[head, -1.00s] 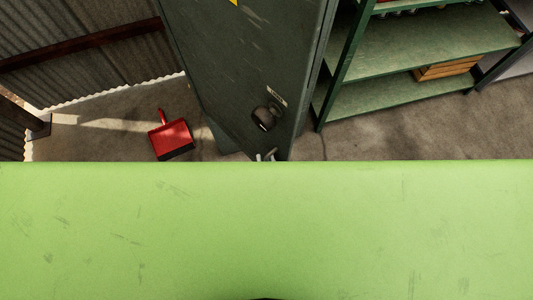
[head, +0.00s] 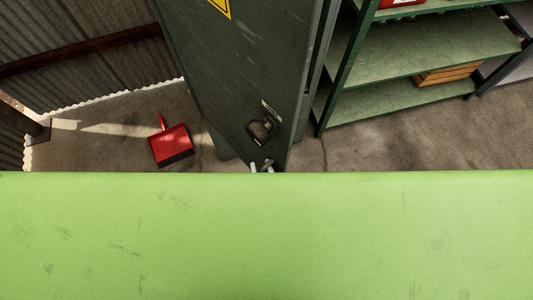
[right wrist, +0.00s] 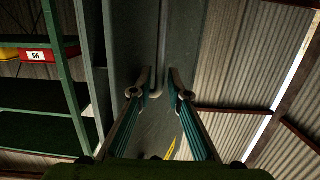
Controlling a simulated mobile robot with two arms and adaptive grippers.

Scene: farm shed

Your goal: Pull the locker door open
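The dark grey-green locker (head: 235,75) stands upright at the top centre of the head view. Its door face carries a black handle (head: 262,130) with a small pale label above it. My right gripper (head: 262,166) shows only as pale fingertips below the handle. In the right wrist view its two fingers (right wrist: 159,95) are apart. A long thin bar or edge (right wrist: 162,50) on the locker front runs down between them; I cannot tell whether they touch it. No opening at the door can be made out. My left gripper is not in view.
A green shelf unit (head: 425,48) stands right of the locker. A red dustpan (head: 170,145) lies on the floor left of it, near the corrugated wall (head: 80,80). A light green surface (head: 266,240) fills the lower head view and hides what is below.

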